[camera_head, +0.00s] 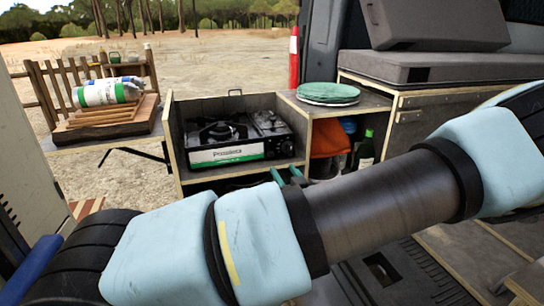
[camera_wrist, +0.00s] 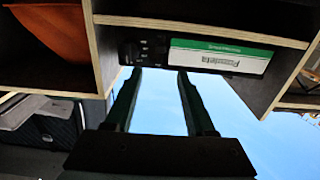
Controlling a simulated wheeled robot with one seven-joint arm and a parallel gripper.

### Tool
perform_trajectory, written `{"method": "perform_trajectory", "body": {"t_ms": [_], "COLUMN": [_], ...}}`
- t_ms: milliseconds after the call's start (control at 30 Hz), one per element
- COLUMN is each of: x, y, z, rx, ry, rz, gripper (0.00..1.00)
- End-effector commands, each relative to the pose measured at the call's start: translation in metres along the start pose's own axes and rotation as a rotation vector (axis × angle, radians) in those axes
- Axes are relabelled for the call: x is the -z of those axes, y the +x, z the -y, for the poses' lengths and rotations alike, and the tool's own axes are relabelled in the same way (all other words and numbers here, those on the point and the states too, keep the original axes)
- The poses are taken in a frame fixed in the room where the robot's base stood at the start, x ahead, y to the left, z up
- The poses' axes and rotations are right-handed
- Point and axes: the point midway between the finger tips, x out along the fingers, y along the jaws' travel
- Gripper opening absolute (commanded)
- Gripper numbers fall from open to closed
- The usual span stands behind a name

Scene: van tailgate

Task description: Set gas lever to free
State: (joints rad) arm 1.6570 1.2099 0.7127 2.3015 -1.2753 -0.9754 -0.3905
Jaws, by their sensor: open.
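A portable gas stove (camera_head: 225,137) with a black burner and a white-and-green front label sits in an open wooden compartment of the van unit. Its dark control end (camera_head: 284,147) is at the right of the front. In the wrist view, which looks upside down, the label (camera_wrist: 220,58) and the dark control panel (camera_wrist: 143,48) show beyond the fingertips. I cannot make out the gas lever or its setting. My gripper (camera_head: 287,176) has two dark green fingers and is low in front of the stove's right end. In the wrist view my gripper (camera_wrist: 157,72) is open and empty.
A wooden divider and shelf edge (camera_wrist: 200,30) lie close to the fingertips. A side shelf at left holds a paper roll (camera_head: 107,91) and wooden boards.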

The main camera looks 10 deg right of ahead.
Motion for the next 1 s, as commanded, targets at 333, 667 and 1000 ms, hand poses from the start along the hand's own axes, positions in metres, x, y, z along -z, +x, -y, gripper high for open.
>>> {"method": "perform_trajectory", "body": {"t_ms": [333, 667, 1000], "x": [0.001, -0.001, -0.002], "y": [0.061, 0.099, 0.102], "z": [0.002, 0.001, 0.001], "rx": [0.004, 0.002, 0.002], "ry": [0.003, 0.003, 0.002], "rz": [0.004, 0.006, 0.006], "gripper": [0.55, 0.55, 0.54]}}
